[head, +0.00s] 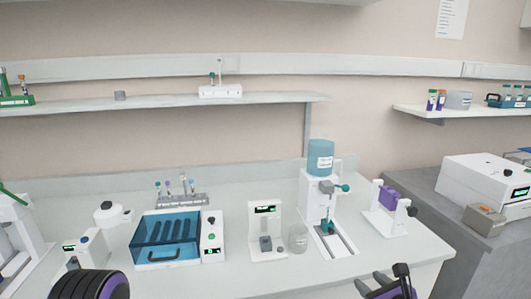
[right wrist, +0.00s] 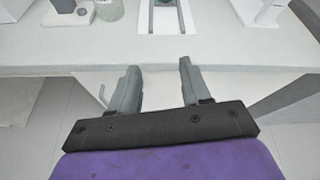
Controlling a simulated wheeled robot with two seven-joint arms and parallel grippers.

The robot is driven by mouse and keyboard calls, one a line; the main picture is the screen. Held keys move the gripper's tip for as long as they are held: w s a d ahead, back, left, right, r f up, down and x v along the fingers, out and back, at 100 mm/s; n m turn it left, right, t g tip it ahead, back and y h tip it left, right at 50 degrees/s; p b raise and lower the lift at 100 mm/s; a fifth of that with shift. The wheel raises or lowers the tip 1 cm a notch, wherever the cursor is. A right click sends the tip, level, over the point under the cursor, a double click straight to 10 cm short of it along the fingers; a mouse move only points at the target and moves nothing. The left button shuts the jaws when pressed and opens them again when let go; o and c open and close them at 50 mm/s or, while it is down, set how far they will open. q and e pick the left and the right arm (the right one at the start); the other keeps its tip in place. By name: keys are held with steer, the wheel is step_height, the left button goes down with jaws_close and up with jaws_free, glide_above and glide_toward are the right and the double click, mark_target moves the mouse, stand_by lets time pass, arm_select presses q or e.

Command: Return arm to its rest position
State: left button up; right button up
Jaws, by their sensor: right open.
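My right gripper (head: 386,282) shows at the bottom right of the head view, in front of the bench's front edge. In the right wrist view its two grey fingers (right wrist: 157,88) are apart with nothing between them. They point toward the bench front edge and touch nothing that I can see. A dark ribbed, purple-ended part of my own arm (head: 90,285) shows at the bottom left of the head view. My left gripper's fingers are not visible.
The white bench (head: 330,272) holds a blue-lidded box (head: 165,240), a dispenser with a blue bottle (head: 320,158), a glass beaker (head: 298,238), a tube rack (head: 182,200) and a purple-topped device (head: 387,212). A grey counter (head: 425,185) stands at right. Open floor (right wrist: 50,130) lies below the bench edge.

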steer(key=s+a+f+n+g+h+b, duration=0.1)
steer(key=s+f+n+g, duration=0.2)
steer(key=s+f+n, duration=0.6)
steer(key=s+f+n+g+h, duration=0.25)
steer(key=s+f+n, duration=0.35)
steer(key=f, duration=0.4)
steer(key=s+d+f+n+g+h, duration=0.1)
steer(key=s+d+f+n+g, duration=0.1)
steer(key=s+f+n, duration=0.3)
steer(key=s+d+f+n+g+h+b, duration=0.1)
steer(key=s+f+n, duration=0.4)
steer(key=s, duration=0.8)
steer(key=shift+d+g+b, duration=0.3)
steer(key=shift+d+g, duration=0.45)
steer(key=shift+d, duration=0.1)
steer(key=shift+w+f, duration=0.1)
